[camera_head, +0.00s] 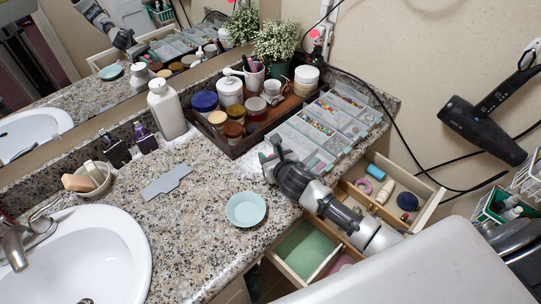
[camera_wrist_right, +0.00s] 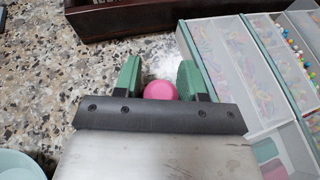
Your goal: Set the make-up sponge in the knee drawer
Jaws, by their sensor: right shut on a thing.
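The pink make-up sponge (camera_wrist_right: 160,90) sits between the two green fingers of my right gripper (camera_wrist_right: 160,80) in the right wrist view. The gripper is shut on it, above the granite counter. In the head view my right gripper (camera_head: 268,154) is beside the clear organizer, and the sponge is hidden there. Two drawers stand open at the counter's right end: a wooden one with small items (camera_head: 424,213) and a lower one with a green lining (camera_head: 303,247). My arm crosses over them and hides parts of both. Which is the knee drawer I cannot tell. My left gripper is not in view.
A clear bead organizer (camera_head: 303,147) and a dark tray of jars (camera_head: 240,148) stand behind the gripper. A pale green dish (camera_head: 246,209) is on the counter to its left. A sink (camera_head: 75,260) is at far left. A hair dryer (camera_head: 482,130) hangs at right.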

